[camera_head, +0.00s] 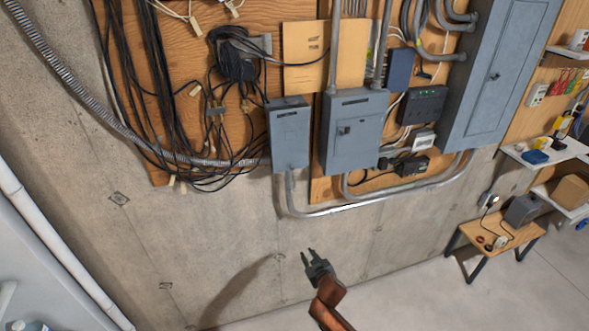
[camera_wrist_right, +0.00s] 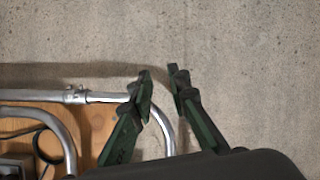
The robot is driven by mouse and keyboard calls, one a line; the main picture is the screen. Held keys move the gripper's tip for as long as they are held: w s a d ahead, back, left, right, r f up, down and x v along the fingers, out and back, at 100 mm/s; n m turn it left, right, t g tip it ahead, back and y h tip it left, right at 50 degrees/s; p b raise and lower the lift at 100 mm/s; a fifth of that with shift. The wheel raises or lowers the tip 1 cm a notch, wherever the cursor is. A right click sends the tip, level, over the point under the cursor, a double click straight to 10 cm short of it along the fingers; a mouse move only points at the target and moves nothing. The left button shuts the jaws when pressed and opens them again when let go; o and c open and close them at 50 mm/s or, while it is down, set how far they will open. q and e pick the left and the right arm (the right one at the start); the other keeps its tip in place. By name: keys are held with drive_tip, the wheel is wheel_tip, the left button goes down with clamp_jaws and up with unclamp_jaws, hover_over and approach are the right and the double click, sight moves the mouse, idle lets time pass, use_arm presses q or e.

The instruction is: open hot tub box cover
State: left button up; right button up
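Two grey wall boxes with shut covers hang side by side in the head view: a small narrow box (camera_head: 289,137) and a wider box (camera_head: 352,132) with a latch on its front. Their labels are too small to read, so I cannot tell which is the hot tub box. My right gripper (camera_head: 309,254) is below both boxes, in front of bare concrete, and clear of them. In the right wrist view the two dark green fingers (camera_wrist_right: 160,73) are apart with nothing between them. My left gripper is not in view.
A bent metal conduit (camera_head: 352,205) runs beneath the boxes, above my right gripper. Loose black cables (camera_head: 165,95) hang at the left. A large grey panel (camera_head: 500,75) stands right of the boxes. A small wooden table (camera_head: 515,235) is at the lower right.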

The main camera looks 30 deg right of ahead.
drive_tip(key=w+a+r+t+p, duration=0.1)
drive_tip(key=w+r+t+p, duration=0.2)
drive_tip(key=r, duration=1.8)
drive_tip(key=m+t+h+p, duration=0.1)
drive_tip(key=t+p, duration=0.1)
approach(293, 169)
drive_tip(key=x, duration=0.2)
drive_tip(key=p+x, duration=0.1)
drive_tip(key=x, duration=0.6)
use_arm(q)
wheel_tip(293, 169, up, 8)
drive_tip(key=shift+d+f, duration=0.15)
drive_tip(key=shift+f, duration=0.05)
use_arm(e)
drive_tip(key=shift+f, duration=0.1)
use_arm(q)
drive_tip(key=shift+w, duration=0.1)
use_arm(e)
drive_tip(key=shift+a, duration=0.1)
clamp_jaws()
